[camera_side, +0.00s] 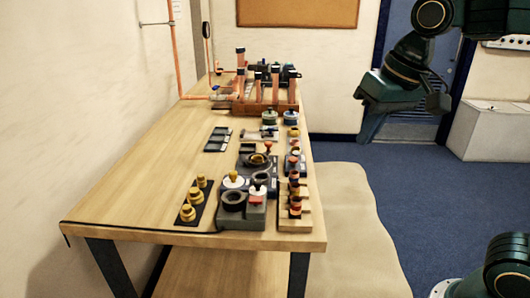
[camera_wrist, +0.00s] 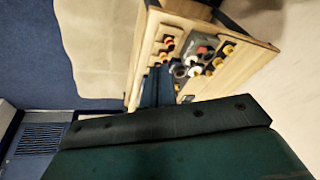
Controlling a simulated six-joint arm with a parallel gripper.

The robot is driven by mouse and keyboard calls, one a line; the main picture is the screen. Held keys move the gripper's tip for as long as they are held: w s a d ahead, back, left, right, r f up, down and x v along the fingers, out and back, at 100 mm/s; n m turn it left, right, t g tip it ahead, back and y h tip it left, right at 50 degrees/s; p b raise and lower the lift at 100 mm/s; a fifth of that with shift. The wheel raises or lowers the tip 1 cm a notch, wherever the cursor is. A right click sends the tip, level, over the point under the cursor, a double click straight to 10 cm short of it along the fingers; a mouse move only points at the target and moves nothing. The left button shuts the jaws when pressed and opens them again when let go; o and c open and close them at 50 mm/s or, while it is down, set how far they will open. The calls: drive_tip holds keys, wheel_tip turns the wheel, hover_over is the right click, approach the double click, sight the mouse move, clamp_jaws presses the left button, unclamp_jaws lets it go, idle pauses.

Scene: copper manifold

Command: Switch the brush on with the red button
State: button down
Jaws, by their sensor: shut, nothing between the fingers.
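A red button (camera_side: 255,198) sits on top of a grey box (camera_side: 240,217) near the front right of the wooden bench. The box has dark round openings and a white round part with a yellow top beside them. A small red patch (camera_wrist: 201,50), which looks like the button, shows on the box in the wrist view. My gripper (camera_side: 370,128) hangs in the air right of the bench, well away from the button. In the wrist view its dark fingers (camera_wrist: 158,80) are together and empty. I cannot make out the brush itself.
A wooden rack of copper fittings (camera_side: 295,212) stands right of the box, and brass pieces on a black strip (camera_side: 193,205) stand left. Upright copper pipes (camera_side: 262,88) rise at the back of the bench (camera_side: 130,190). The bench's left side is clear.

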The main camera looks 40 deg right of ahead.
drive_tip(key=w+a+m+g, duration=0.2)
drive_tip(key=w+a+m, duration=0.15)
drive_tip(key=w, duration=0.65)
drive_tip(key=m+g, duration=0.2)
hover_over(255, 199)
drive_tip(key=shift+f, duration=2.15)
drive_tip(key=shift+f, duration=0.15)
wheel_tip(255, 199, down, 14)
drive_tip(key=shift+r, duration=0.1)
